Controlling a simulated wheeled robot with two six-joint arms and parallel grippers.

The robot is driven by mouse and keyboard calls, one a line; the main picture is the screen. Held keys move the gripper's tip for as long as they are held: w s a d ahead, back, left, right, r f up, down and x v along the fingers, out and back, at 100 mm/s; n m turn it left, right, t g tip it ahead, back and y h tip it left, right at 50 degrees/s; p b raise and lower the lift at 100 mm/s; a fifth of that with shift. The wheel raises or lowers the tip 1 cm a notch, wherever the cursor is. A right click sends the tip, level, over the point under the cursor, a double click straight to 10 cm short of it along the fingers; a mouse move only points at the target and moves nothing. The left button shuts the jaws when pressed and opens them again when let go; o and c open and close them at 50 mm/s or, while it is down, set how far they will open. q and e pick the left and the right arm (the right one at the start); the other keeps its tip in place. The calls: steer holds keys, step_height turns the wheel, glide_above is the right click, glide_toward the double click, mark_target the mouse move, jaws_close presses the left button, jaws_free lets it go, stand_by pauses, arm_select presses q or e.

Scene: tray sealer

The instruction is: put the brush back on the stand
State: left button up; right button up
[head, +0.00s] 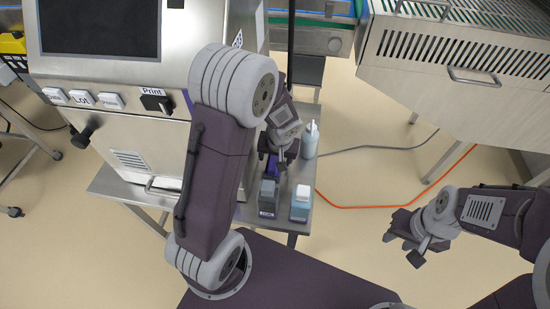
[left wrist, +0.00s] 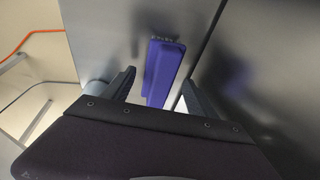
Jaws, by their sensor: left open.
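The brush (left wrist: 163,72), a blue-purple block with a thin bristly-looking far edge, lies on the steel surface in the left wrist view. In the head view a bit of purple (head: 271,166) shows beside my left gripper (head: 279,155), which hides most of it. My left gripper is open, its two fingers (left wrist: 157,92) on either side of the brush with gaps visible. My right gripper (head: 403,248) is over the floor at the right, fingers apart and empty. I cannot make out the brush stand in either view.
A small steel table (head: 282,223) carries a dark grey container (head: 267,197), a white-topped blue container (head: 300,205) and a pale bottle (head: 310,140). The sealing machine (head: 137,150) stands close on the left, mirroring the brush in its side. An orange hose (head: 370,206) crosses the floor.

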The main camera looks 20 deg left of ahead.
arm_select(q)
steer(key=p+v, duration=0.2)
steer(key=v, duration=0.8)
steer(key=shift+r+p, duration=0.2)
steer(key=shift+p, duration=0.15)
steer(key=shift+s+d, duration=0.1)
